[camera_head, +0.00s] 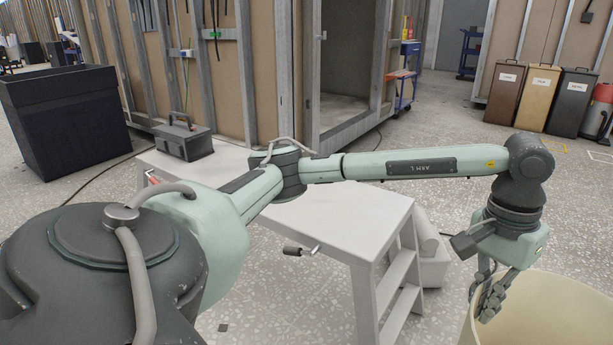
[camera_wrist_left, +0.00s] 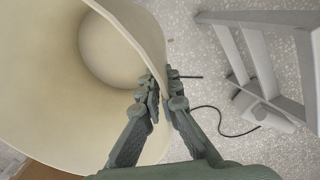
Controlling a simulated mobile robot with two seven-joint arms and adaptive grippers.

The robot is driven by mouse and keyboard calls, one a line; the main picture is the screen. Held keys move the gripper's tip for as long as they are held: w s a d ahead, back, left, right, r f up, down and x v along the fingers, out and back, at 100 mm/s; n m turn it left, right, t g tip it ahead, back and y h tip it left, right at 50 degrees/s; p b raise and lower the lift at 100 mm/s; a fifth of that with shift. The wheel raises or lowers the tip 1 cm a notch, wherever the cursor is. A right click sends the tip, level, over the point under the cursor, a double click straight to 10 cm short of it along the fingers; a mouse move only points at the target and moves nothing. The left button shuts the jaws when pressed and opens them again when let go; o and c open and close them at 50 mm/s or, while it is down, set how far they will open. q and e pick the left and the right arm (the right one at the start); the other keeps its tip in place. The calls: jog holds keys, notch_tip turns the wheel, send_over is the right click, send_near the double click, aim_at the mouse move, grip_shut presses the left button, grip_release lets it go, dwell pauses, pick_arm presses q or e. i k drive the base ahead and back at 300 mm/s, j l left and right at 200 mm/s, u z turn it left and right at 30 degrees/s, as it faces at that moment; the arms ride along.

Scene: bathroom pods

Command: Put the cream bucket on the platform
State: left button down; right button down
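The cream bucket (camera_head: 565,310) is at the lower right of the head view, cut off by the frame edge. Its open mouth and round bottom show in the left wrist view (camera_wrist_left: 110,50). My left gripper (camera_head: 486,290) is at its rim, with one finger inside and one outside, closed on the wall in the left wrist view (camera_wrist_left: 164,88). Whether the bucket is off its support cannot be told. The platform (camera_head: 340,222), a white bench with steps at its right end, stands left of the bucket, partly behind my left arm. My right gripper is not in view.
A dark grey toolbox (camera_head: 184,138) sits at the platform's far left end. A pale container (camera_head: 433,262) stands on the floor beside the steps. A black bin (camera_head: 65,120) is at left, and several lidded bins (camera_head: 540,98) are at back right. The platform's middle top looks clear.

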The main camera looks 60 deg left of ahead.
aim_at(312, 194)
jog(key=l+u, duration=0.1)
jog(key=u, duration=0.3)
jog(key=k+l+u, duration=0.1)
jog(key=u, duration=0.7)
jog(key=k+l, duration=0.05)
